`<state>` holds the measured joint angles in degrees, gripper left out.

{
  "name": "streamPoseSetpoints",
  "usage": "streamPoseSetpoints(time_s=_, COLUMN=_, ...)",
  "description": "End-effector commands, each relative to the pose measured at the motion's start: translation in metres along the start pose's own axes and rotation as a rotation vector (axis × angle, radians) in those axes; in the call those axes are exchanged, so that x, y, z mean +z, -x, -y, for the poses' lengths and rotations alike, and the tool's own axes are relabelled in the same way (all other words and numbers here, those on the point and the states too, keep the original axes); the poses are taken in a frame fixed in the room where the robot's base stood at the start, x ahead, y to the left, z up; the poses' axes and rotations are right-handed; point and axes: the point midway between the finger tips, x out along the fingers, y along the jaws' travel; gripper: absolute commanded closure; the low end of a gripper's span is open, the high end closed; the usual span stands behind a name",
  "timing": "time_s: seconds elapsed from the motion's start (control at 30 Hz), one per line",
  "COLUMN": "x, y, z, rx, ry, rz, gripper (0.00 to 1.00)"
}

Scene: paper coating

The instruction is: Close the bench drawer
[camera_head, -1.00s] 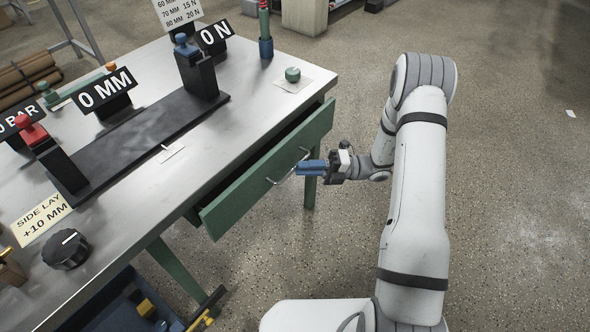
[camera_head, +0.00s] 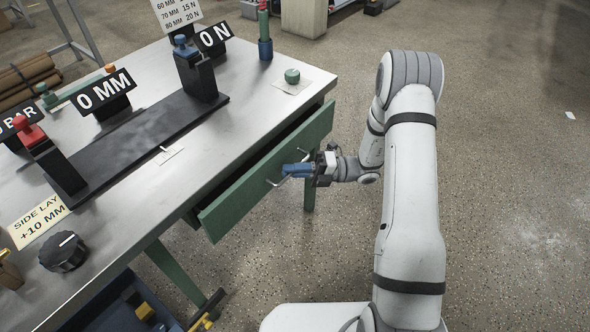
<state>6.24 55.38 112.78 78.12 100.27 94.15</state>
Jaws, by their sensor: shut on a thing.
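The green bench drawer (camera_head: 235,200) stands partly pulled out from under the front edge of the steel-topped bench (camera_head: 215,140). A dark gap shows between its front panel and the bench. A thin metal bar handle (camera_head: 272,184) is on the drawer front. My gripper (camera_head: 287,171), with blue fingers, is at the handle and shut on it. The fingers cover part of the handle. The arm reaches in from the right.
The bench top holds a black rail with posts, number signs, a black knob (camera_head: 64,251) and a green button (camera_head: 292,76). A blue bin (camera_head: 120,310) with tools is below left.

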Motion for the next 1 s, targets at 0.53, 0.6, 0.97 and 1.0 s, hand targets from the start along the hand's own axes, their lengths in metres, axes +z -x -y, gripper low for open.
streamPoseSetpoints(time_s=0.53, x=0.024, y=-0.025, z=0.004, rx=0.0, ry=0.0, rz=-0.005, gripper=1.0)
streamPoseSetpoints(time_s=0.6, x=0.028, y=-0.029, z=0.006, rx=0.0, ry=0.001, rz=-0.002, gripper=1.0)
streamPoseSetpoints(time_s=0.97, x=0.029, y=-0.03, z=0.007, rx=-0.001, ry=0.003, rz=-0.001, gripper=0.8)
streamPoseSetpoints(time_s=1.0, x=0.029, y=-0.029, z=0.008, rx=-0.001, ry=0.002, rz=-0.001, gripper=0.8)
